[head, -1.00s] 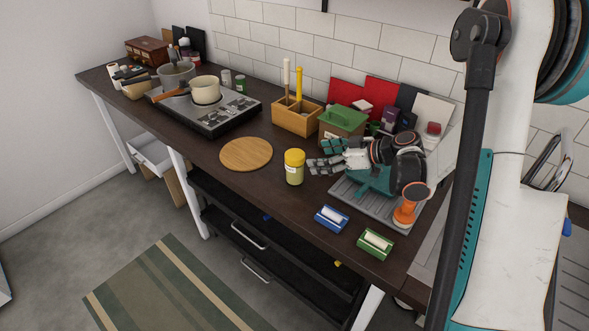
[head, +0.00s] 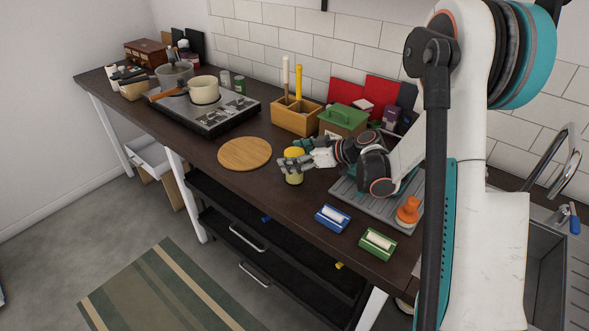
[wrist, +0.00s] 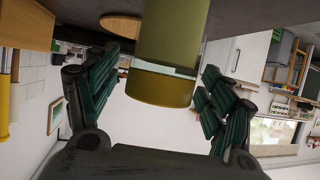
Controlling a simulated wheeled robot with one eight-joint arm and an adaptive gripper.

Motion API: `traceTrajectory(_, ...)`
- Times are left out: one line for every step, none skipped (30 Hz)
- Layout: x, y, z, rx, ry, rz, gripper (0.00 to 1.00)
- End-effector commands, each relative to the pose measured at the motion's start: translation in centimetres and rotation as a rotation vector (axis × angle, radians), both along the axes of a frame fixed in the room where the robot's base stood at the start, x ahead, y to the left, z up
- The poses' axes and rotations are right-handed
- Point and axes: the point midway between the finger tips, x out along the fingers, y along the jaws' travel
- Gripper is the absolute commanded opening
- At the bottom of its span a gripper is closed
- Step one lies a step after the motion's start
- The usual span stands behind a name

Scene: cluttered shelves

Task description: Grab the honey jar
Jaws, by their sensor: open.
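The honey jar (head: 294,179), with a yellow lid and pale yellow-green body, stands upright on the dark counter near its front edge. My gripper (head: 291,164) is at the jar, with its fingers reaching across the jar's upper part from the right and hiding some of it. In the wrist view, which looks upside down, the jar (wrist: 165,88) sits between my open dark green fingers, one set on each side. A gap shows on both sides, so the fingers do not appear closed on it.
A round wooden board (head: 244,154) lies left of the jar. A green-lidded box (head: 343,122) and a wooden caddy (head: 297,120) stand behind. A blue holder (head: 332,218) and a green holder (head: 377,244) lie toward the front right. A grey drying mat (head: 350,188) is under my arm.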

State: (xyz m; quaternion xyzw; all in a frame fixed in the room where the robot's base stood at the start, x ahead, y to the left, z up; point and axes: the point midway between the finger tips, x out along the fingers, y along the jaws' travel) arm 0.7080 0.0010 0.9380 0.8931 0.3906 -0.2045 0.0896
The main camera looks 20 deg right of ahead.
Motion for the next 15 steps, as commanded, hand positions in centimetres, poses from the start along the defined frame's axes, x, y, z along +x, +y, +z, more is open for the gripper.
traceTrajectory(-0.02, -0.03, 0.06, 0.0, 0.0, 0.0, 0.75)
traceTrajectory(-0.02, -0.02, 0.07, 0.0, 0.0, 0.0, 0.75)
traceTrajectory(-0.03, -0.03, 0.08, 0.0, 0.0, 0.0, 0.71)
traceTrajectory(-0.03, -0.03, 0.08, 0.0, 0.0, 0.0, 0.64)
traceTrajectory(-0.04, -0.03, 0.07, 0.0, 0.0, 0.0, 0.57)
traceTrajectory(-0.04, -0.03, 0.07, 0.0, 0.0, 0.0, 0.48)
traceTrajectory(-0.04, -0.03, 0.07, 0.0, 0.0, 0.0, 0.41)
traceTrajectory(-0.04, -0.03, 0.07, 0.0, 0.0, 0.0, 0.34)
traceTrajectory(-0.04, -0.04, 0.07, 0.0, 0.0, 0.0, 0.25)
traceTrajectory(-0.05, -0.04, 0.06, 0.0, 0.0, 0.0, 0.18)
traceTrajectory(-0.05, -0.04, 0.06, 0.0, 0.0, 0.0, 0.12)
traceTrajectory(-0.05, -0.04, 0.06, 0.0, 0.0, 0.0, 0.03)
traceTrajectory(-0.04, -0.03, 0.12, 0.001, 0.0, 0.0, 0.03)
traceTrajectory(-0.04, -0.02, 0.12, 0.001, 0.0, 0.0, 0.03)
traceTrajectory(-0.04, -0.02, 0.12, 0.001, 0.0, 0.0, 0.03)
